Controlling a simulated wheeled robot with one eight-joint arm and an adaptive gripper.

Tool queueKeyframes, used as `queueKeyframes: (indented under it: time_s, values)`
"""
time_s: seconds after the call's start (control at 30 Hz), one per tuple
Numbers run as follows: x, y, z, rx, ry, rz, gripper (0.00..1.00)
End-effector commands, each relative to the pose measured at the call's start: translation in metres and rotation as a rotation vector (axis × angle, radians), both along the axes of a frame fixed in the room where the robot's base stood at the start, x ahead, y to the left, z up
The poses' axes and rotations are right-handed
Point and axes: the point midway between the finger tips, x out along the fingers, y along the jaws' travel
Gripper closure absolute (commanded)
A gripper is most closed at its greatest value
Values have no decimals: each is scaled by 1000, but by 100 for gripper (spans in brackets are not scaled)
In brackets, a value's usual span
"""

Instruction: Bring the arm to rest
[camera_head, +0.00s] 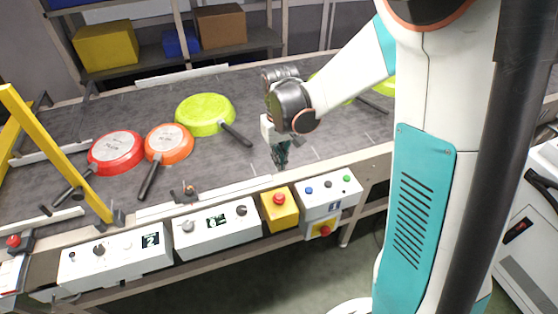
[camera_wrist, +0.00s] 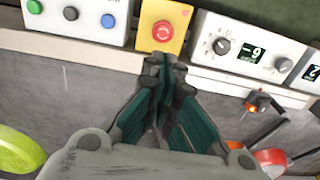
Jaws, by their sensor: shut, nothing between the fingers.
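My gripper (camera_head: 281,162) hangs above the dark conveyor belt (camera_head: 60,127) near its front edge, with its fingers pointing down. In the wrist view the fingertips of my gripper (camera_wrist: 165,62) are together, with nothing between them. My arm reaches out from the right over the belt and is bent at the wrist.
A red pan (camera_head: 116,152), an orange pan (camera_head: 168,144) and a green pan (camera_head: 205,114) lie left of my gripper. More green shows behind my arm. Control boxes (camera_head: 216,232) and a yellow emergency-stop box (camera_head: 280,210) line the front. A yellow frame (camera_head: 55,150) stands left.

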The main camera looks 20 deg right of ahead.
Motion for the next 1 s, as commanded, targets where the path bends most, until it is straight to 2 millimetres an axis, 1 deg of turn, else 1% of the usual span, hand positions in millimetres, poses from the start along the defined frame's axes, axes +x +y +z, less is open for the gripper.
queueKeyframes:
  time_s: [0.33,0.47,0.57,0.67,0.8,1.0]
  values:
    - [0,0,0,0,-1,0,100]
    - [-5,0,10,-1,-17,0,100]
    - [-14,1,28,-2,-53,-1,100]
    - [-26,1,50,-3,-104,-1,100]
    - [-46,2,79,-5,-179,-1,100]
    - [-77,3,112,-7,-288,-2,100]
